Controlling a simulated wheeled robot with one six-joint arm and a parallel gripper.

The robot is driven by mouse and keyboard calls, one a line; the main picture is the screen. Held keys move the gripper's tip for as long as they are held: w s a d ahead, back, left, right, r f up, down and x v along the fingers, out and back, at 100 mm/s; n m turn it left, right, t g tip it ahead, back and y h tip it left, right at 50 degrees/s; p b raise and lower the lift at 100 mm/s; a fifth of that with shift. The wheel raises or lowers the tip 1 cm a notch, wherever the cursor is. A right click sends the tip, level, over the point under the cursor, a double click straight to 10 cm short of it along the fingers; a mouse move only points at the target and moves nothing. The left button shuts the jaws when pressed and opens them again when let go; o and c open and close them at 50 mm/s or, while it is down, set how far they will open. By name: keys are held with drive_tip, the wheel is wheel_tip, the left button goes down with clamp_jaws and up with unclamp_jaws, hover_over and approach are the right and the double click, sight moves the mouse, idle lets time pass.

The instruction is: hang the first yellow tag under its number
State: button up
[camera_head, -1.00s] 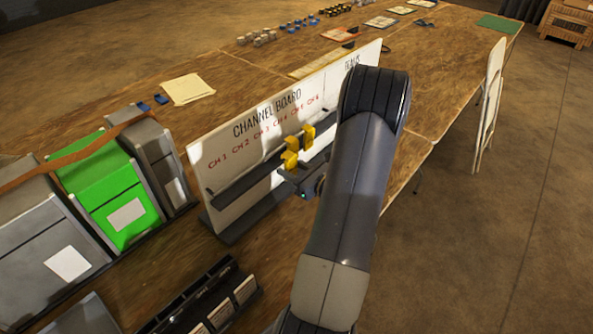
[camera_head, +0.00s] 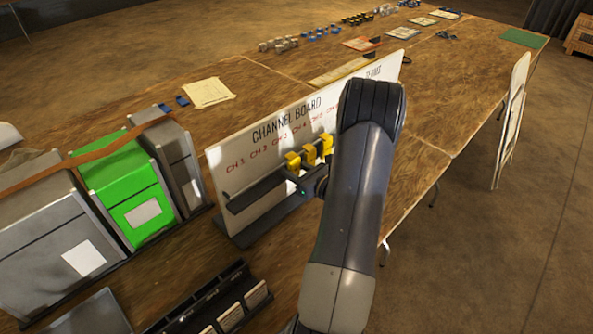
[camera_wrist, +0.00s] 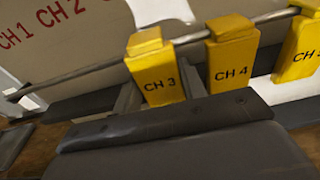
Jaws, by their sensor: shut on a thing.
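The white channel board (camera_head: 225,165) stands on the table with red numbers along it. Three yellow tags line its rod. The CH 3 tag (camera_wrist: 157,80) is between the fingers of my gripper (camera_wrist: 158,98), which is shut on it; its top lies at the rod (camera_wrist: 85,73). I cannot tell whether the rod bears its weight. The CH 4 tag (camera_wrist: 232,62) and CH 5 tag (camera_wrist: 300,48) hang to its right. Red CH 1 and CH 2 show at left in the wrist view, with bare rod below them. My gripper also shows in the head view (camera_head: 303,180).
Grey cases and a green case (camera_head: 125,190) stand left of the board. A dark rack (camera_head: 215,305) lies in front. My arm covers the board's right part. Paper (camera_head: 208,92) lies behind it. A folding chair (camera_head: 513,120) is at the right.

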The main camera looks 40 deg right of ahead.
drive_tip(key=shift+f, duration=0.15)
drive_tip(key=o, duration=1)
drive_tip(key=s, duration=0.3)
drive_tip(key=s+r+b, duration=0.1)
drive_tip(key=s, duration=0.3)
drive_tip(key=s+b, duration=0.1)
drive_tip(key=s, duration=0.2)
drive_tip(key=shift+s+d+r, duration=0.15)
drive_tip(key=shift+s+d, duration=0.25)
drive_tip(key=shift+w, duration=0.1)
drive_tip(key=w, duration=0.3)
drive_tip(key=w+p, duration=0.1)
drive_tip(key=w, duration=0.3)
drive_tip(key=w+a+f+p, duration=0.1)
drive_tip(key=w, duration=0.3)
drive_tip(key=shift+s+d+r+p, duration=0.1)
drive_tip(key=shift+s+r+p, duration=0.15)
drive_tip(key=shift+r+p, duration=0.45)
drive_tip(key=shift+s+f, duration=0.2)
drive_tip(key=shift+s, duration=0.05)
drive_tip(key=shift+w+f, duration=0.1)
